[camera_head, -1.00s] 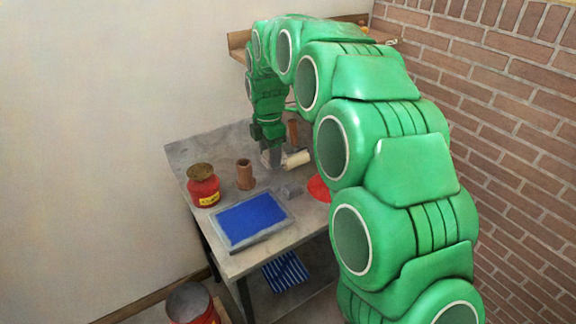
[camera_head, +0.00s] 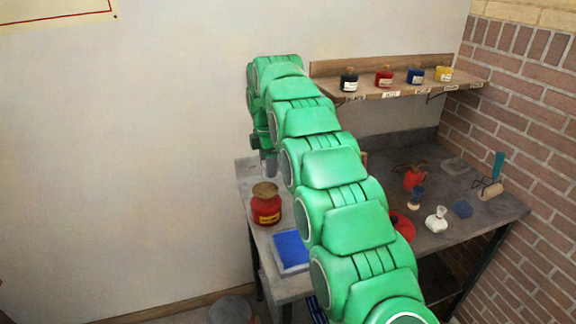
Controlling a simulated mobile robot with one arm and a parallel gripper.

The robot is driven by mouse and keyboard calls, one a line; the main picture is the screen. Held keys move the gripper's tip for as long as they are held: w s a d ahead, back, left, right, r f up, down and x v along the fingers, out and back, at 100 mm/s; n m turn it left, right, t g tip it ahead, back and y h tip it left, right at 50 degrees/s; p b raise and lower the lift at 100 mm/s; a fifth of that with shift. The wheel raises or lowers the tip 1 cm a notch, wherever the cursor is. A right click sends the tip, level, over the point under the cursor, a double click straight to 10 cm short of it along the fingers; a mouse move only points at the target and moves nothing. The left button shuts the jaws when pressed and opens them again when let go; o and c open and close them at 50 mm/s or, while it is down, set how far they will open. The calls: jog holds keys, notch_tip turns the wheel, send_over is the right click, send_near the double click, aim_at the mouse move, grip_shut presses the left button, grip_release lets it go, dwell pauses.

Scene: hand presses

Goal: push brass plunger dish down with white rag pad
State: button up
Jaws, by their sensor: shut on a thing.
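The brass plunger dish (camera_head: 265,188) sits on top of a red can (camera_head: 266,209) with a yellow label, at the left of the bench. My gripper (camera_head: 268,166) is just behind and above the dish in the picture, pointing down. I cannot tell how far apart they are. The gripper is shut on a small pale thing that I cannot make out. A white knotted cloth bundle (camera_head: 436,220), which looks like the white rag pad, stands on the bench to the right, away from the gripper. My green arm hides the middle of the bench.
A blue slab in a grey frame (camera_head: 291,250) lies in front of the can. Several ink jars stand on a wooden shelf (camera_head: 360,91).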

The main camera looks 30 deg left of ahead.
aim_at(262, 191)
jog(key=shift+s+a+f, duration=0.15)
jog(key=shift+a+f, duration=0.2)
jog(key=shift+f, duration=0.65)
jog(key=shift+s+a+f, duration=0.15)
jog(key=shift+a+f, duration=0.2)
jog(key=shift+f, duration=0.65)
jog(key=shift+s+a+f, duration=0.15)
jog(key=shift+a+f, duration=0.2)
jog(key=shift+f, duration=0.65)
jog(key=shift+f, duration=1.25)
dwell(1.4)
jog(key=shift+r, duration=3.6)
